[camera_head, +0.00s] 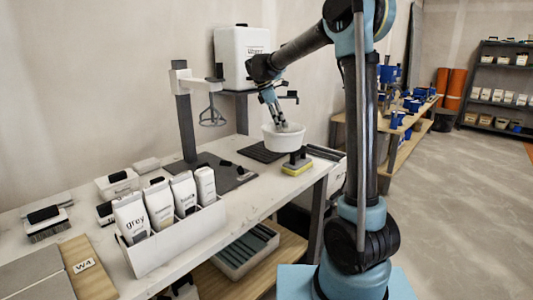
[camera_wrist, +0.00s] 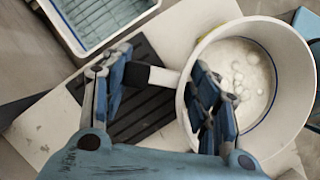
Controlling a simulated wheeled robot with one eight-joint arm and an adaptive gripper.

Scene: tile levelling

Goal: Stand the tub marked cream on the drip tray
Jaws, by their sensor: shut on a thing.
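In the wrist view the tub (camera_wrist: 285,125) shows white contents at the bottom; a dark grip on a short white bar (camera_wrist: 136,74) shows between the fingers. No mark on the tub can be read. A black ridged mat that looks like the drip tray (camera_head: 262,152) lies on the bench below the tank, left of the tub. It also shows in the wrist view (camera_wrist: 145,122), partly hidden by my fingers.
A white tank (camera_head: 242,58) stands on a raised shelf behind. A yellow sponge float (camera_head: 297,167) sits just below the tub. A mixer stand (camera_head: 187,125) and a rack of labelled bags (camera_head: 180,233) stand to the left. A bin (camera_head: 243,253) is on the lower shelf.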

